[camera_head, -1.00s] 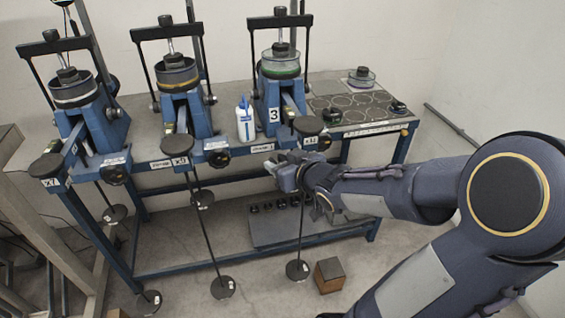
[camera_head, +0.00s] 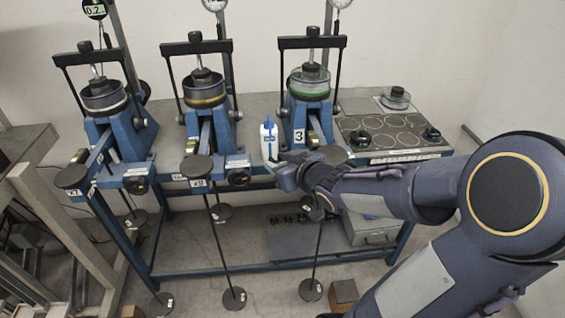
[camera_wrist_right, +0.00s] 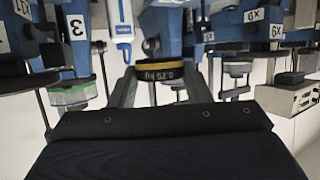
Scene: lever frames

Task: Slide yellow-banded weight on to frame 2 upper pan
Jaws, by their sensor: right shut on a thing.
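My right gripper (camera_head: 284,176) is in front of the bench, just below the white bottle, between frames 2 and 3. In the right wrist view the yellow-banded weight (camera_wrist_right: 160,72), a dark disc with upside-down lettering, sits between the two fingers, which are shut on it. In the head view I cannot make the weight out. Frame 2's upper pan (camera_head: 196,168), a dark round plate on top of a hanging rod, is left of the gripper and apart from it. My left gripper is not in view.
A white bottle (camera_head: 269,141) stands close to the gripper. Frame 3's upper pan (camera_head: 332,155) is on its right and frame 1's upper pan (camera_head: 71,177) far left. Frame 2's hanger has a lower pan (camera_head: 235,298) near the floor. A dark weight tray (camera_head: 385,135) lies at right.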

